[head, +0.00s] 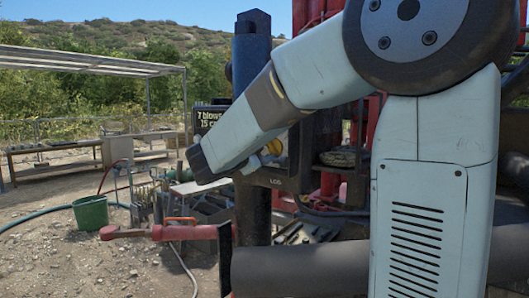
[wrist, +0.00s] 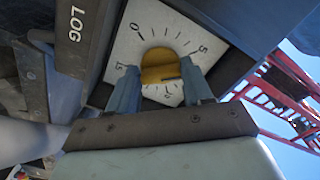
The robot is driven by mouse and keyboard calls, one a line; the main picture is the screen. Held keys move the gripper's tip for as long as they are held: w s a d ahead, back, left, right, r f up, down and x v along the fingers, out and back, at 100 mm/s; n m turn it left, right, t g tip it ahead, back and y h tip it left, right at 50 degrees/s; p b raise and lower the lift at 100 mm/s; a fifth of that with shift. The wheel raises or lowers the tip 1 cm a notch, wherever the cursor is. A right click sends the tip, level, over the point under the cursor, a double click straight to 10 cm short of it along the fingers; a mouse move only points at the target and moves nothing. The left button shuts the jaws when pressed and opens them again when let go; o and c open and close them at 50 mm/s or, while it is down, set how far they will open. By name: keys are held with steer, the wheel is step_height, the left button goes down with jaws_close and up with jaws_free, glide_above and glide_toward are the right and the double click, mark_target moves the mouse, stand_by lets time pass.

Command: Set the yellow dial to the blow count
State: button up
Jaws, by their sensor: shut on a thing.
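The yellow dial (wrist: 160,62) sits at the middle of a white scale plate (wrist: 135,40) with black tick marks and numbers, among them 0 and 5. My gripper (wrist: 160,77) is shut on the dial, one pale blue finger on each side of it. A short dark mark shows on the dial's face, but I cannot tell which number it points at. In the head view the yellow dial (head: 273,147) shows small beside my arm.
A dark panel edge (wrist: 75,35) marked LOG stands beside the plate. Red lattice (wrist: 275,95) rises at the right of the wrist view. In the head view, a green bucket (head: 90,213), hoses and a long bench (head: 55,154) are at left. Open gravel lies at front left.

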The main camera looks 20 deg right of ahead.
steer(key=m, duration=0.5)
steer(key=shift+m, duration=0.3)
steer(key=shift+f, duration=0.1)
stand_by(0.3)
steer(key=o, duration=1)
steer(key=shift+o, duration=0.2)
steer(key=v, duration=1.4)
